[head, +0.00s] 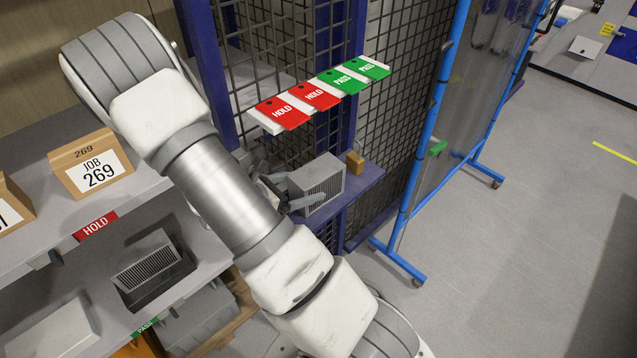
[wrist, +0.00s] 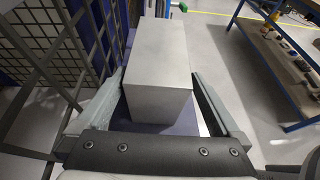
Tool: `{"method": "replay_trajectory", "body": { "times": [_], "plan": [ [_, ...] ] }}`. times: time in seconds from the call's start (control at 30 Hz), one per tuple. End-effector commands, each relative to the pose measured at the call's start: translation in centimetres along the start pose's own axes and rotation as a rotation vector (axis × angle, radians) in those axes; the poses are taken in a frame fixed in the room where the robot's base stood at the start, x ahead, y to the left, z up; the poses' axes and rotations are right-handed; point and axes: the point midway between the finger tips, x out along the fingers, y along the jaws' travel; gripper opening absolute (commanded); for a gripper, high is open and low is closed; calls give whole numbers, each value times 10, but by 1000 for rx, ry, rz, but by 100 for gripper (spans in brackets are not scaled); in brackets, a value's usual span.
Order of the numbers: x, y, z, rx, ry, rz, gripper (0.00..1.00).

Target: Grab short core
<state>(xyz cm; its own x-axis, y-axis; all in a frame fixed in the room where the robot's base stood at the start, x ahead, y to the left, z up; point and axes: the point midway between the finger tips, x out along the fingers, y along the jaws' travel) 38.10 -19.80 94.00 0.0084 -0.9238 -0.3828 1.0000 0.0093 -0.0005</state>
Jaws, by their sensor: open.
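A grey block with a finned face (head: 320,184), which looks like the short core, stands on a small blue shelf (head: 362,186) in the head view. In the wrist view the block (wrist: 158,98) shows plain, smooth faces and fills the space between the fingers. My gripper (head: 292,190) is open at the block's left side in the head view. In the wrist view its fingers (wrist: 158,82) lie on either side of the block, close to it. I cannot tell whether either finger touches it. My arm hides part of the shelf.
Another finned block (head: 147,268) lies in a dark tray on the left rack. A JOB 269 box (head: 92,172) stands above it. Red HOLD and green PASS cards (head: 322,95) hang above the blue shelf. A small tan block (head: 355,161) sits behind the core. Mesh fencing stands close by.

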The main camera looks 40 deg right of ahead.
Motion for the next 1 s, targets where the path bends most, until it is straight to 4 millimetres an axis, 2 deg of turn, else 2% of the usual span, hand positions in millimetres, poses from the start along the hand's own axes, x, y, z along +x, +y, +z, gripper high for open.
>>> {"method": "replay_trajectory", "body": {
  "times": [0.33,0.63,1.0],
  "plan": [
    [47,2,0,1,-1,-3,100],
    [52,3,0,1,0,0,100],
    [52,3,0,0,0,0,33]
  ]
}}
